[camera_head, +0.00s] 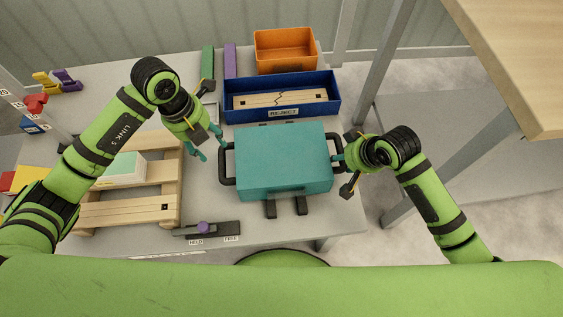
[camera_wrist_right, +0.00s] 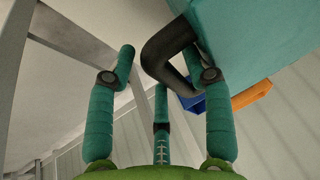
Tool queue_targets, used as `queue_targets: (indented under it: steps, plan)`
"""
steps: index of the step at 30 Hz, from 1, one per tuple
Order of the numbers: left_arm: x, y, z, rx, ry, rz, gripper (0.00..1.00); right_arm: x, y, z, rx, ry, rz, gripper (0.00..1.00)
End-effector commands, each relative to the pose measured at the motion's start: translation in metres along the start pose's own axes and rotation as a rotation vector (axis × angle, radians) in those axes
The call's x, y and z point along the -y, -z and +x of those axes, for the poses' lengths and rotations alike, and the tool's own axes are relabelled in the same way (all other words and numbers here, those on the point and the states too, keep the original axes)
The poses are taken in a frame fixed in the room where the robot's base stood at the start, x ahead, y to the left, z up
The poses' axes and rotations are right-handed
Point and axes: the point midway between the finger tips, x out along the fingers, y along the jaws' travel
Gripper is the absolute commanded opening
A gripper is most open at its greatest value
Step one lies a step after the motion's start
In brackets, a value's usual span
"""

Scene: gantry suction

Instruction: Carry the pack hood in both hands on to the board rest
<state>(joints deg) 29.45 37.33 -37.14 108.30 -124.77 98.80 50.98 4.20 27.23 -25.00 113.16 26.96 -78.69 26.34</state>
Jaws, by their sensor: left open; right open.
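The pack hood (camera_head: 283,160) is a teal box with a dark loop handle on each side, at the middle of the table. My left gripper (camera_head: 209,145) is open just left of the left handle (camera_head: 224,167), with no grip on it. My right gripper (camera_head: 338,160) is open at the hood's right side. In the right wrist view, the hood (camera_wrist_right: 260,40) fills the upper right, and its dark handle (camera_wrist_right: 168,48) reaches between the open fingers of my right gripper (camera_wrist_right: 160,65). Two dark bars (camera_head: 286,207) show below the hood; I cannot tell whether they are the board rest.
A blue bin (camera_head: 233,116) marked REJECT holds a cracked wooden board behind the hood, with an orange bin (camera_head: 285,37) beyond. A wooden pallet (camera_head: 173,196) lies left. A HELD/FREE slider (camera_head: 207,229) is in front. A grey post (camera_head: 385,75) stands right.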

Motion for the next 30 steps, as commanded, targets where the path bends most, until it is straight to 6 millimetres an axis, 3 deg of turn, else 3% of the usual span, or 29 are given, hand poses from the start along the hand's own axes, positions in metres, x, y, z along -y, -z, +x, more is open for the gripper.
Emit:
queue_targets:
  steps: [15, 21, 28, 29, 30]
  plan:
    - [0.0, 0.0, 0.0, 0.0, 0.0, 0.0, 0.52, -0.001, 0.0, -0.098, -0.002, -0.002, 0.0, 0.52]
    - [0.0, 0.0, 0.0, 0.0, 0.0, 0.0, 0.52, 0.0, 0.0, -0.111, 0.0, -0.001, -0.001, 0.52]
    - [0.0, 0.0, 0.0, 0.0, 0.0, 0.0, 0.52, -0.001, 0.0, -0.112, 0.001, -0.001, 0.0, 0.52]
    - [0.0, 0.0, 0.0, 0.0, 0.0, 0.0, 0.56, -0.001, 0.0, -0.112, 0.001, -0.001, 0.0, 0.52]
    - [0.0, 0.0, 0.0, 0.0, 0.0, 0.0, 0.68, -0.001, 0.0, -0.112, 0.001, -0.001, 0.0, 0.52]
